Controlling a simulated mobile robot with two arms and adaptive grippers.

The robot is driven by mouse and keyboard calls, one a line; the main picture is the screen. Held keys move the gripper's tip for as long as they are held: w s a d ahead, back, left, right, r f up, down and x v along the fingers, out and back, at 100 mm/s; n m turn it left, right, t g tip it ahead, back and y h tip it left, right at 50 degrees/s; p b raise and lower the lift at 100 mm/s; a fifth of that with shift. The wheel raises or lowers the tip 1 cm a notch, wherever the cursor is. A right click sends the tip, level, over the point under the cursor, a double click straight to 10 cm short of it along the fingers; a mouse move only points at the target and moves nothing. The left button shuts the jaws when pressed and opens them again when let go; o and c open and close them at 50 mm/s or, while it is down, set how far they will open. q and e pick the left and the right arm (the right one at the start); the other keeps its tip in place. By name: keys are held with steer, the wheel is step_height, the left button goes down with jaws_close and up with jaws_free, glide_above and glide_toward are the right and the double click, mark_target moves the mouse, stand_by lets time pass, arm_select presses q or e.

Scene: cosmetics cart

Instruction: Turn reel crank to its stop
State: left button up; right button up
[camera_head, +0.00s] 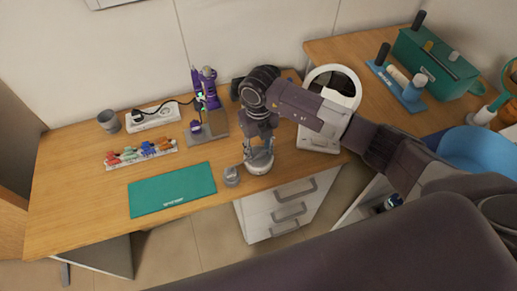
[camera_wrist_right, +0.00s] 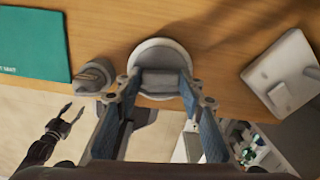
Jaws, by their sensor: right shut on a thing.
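A round white-rimmed piece (camera_wrist_right: 160,47) stands near the front edge of the wooden desk, with a grey block, which looks like the reel crank (camera_wrist_right: 160,78), on its near side. My right gripper (camera_wrist_right: 160,92) comes down from above with one finger on each side of the block and is shut on it. In the head view my right gripper (camera_head: 258,143) hides part of the round piece (camera_head: 260,160). My left gripper (camera_wrist_right: 70,115) shows only in the right wrist view, low at the left, open and apart from the desk.
A small grey round fixture (camera_head: 232,177) sits close left of the round piece. A green mat (camera_head: 172,190) lies further left. A white ring-lamp base (camera_head: 318,140) stands to the right. Behind are a purple device (camera_head: 206,88) and a stand (camera_head: 207,132).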

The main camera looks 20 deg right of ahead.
mark_target(258, 152)
steer(key=o, duration=1.2)
steer(key=shift+c, duration=0.2)
steer(key=shift+r, duration=0.1)
step_height(258, 152, up, 12)
steer(key=shift+a, duration=0.1)
